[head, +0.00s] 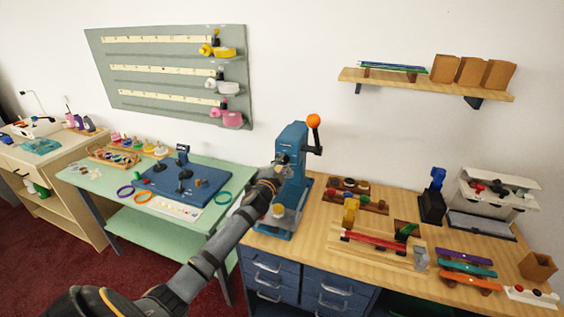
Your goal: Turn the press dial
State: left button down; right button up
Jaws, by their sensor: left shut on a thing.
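The blue press (294,170) with an orange ball on its lever (313,121) stands at the left end of the wooden counter. My left arm comes up from the bottom of the head view. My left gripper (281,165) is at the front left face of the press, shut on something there. The dial is hidden behind the gripper, so I cannot make out its position. My right gripper is not in view.
The wooden counter (310,233) holds several small parts, racks and coloured strips to the right of the press. A green table (125,208) with a blue board (190,197) stands to the left. A shelf (440,86) hangs on the wall at the right.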

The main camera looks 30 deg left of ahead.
pick_arm(q)
jog(key=m+p, duration=0.1)
jog(key=m, duration=0.4)
jog(key=shift+p, duration=0.4)
jog(key=shift+m, duration=0.3)
jog(key=c, duration=1)
grip_release()
jog(key=shift+c, duration=0.2)
jog(key=shift+s, duration=0.1)
jog(key=v, duration=1.1)
jog(key=shift+s, duration=0.4)
